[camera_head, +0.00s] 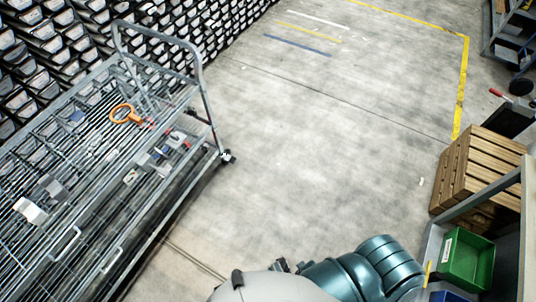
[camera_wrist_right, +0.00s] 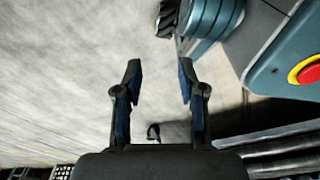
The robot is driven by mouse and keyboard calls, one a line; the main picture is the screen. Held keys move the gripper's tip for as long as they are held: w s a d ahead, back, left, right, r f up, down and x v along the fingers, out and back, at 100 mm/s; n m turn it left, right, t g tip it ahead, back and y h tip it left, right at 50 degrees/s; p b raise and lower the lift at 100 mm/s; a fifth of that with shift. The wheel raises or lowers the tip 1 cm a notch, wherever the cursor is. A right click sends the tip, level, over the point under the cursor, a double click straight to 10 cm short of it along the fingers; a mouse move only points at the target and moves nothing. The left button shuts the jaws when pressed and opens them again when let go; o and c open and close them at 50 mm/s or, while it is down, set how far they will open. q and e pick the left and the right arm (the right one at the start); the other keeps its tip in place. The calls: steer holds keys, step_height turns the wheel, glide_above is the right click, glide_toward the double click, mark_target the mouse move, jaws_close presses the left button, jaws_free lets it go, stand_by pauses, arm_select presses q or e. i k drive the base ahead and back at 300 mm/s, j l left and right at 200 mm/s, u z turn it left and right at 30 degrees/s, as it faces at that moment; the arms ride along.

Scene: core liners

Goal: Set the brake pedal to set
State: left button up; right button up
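No brake pedal can be made out clearly in either view. The details around this caster are too small to tell. In the right wrist view my right gripper (camera_wrist_right: 159,75) is open, with nothing between its fingertips. A small dark object (camera_wrist_right: 153,132) shows on the floor beyond the finger bases; I cannot tell what it is. My teal arm crosses the bottom of the head view. My left gripper is not in view.
An orange-handled tool (camera_head: 124,114) and other small items lie on the cart. Racks of bins line the back left. A wooden crate (camera_head: 467,170) and a green bin (camera_head: 466,259) are at the right. The concrete floor between is clear.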

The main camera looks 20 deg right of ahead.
mark_target(229, 159)
steer(key=z, duration=0.25)
steer(key=l+u, duration=0.1)
steer(key=u, duration=0.65)
steer(key=i+l+u, duration=0.3)
steer(key=l+u, duration=0.25)
steer(key=i+l+u, duration=0.1)
steer(key=l+u, duration=0.2)
steer(key=l, duration=0.2)
steer(key=i+l+u, duration=0.1)
steer(key=l+u, duration=0.15)
steer(key=l, duration=0.75)
steer(key=i+l+u, duration=0.1)
steer(key=l, duration=0.5)
